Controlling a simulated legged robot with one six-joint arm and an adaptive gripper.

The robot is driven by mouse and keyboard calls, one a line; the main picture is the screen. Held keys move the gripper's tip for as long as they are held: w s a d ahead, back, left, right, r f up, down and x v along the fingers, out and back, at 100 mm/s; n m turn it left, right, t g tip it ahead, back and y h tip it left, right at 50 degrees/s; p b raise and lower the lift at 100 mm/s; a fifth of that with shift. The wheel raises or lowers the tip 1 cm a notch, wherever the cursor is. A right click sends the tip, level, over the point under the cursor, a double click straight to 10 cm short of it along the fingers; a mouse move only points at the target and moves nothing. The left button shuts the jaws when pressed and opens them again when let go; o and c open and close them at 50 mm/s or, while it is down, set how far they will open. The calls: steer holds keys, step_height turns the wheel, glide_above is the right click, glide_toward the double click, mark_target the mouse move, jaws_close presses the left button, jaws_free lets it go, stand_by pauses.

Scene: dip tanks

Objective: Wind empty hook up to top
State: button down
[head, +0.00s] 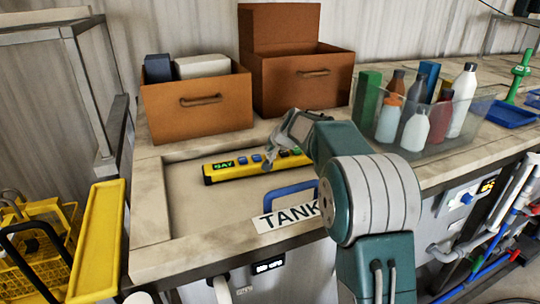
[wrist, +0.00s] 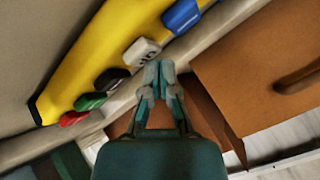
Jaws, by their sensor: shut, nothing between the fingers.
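A yellow control box (head: 222,173) with a small green-lit display and blue buttons lies on the tank's top. In the wrist view the yellow box (wrist: 75,62) carries a row of buttons: blue (wrist: 182,17), white (wrist: 141,51), black (wrist: 112,80), green (wrist: 90,101) and red (wrist: 75,119). The white one bears dark lettering that looks like UP, seen upside down. My gripper (wrist: 160,72) is shut and empty, its tips beside the white button; whether they touch it I cannot tell. In the head view my gripper (head: 269,162) is over the box. No hook shows.
Two brown boxes (head: 196,119) (head: 303,91) stand behind the control box. A clear bin (head: 452,138) of bottles is at right. A blue handle (head: 290,188) and a TANK label (head: 287,216) are in front. A yellow rack (head: 40,255) stands at left.

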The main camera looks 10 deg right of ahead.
steer(key=shift+f, duration=0.45)
stand_by(1.6)
stand_by(5.2)
steer(key=shift+r, duration=0.9)
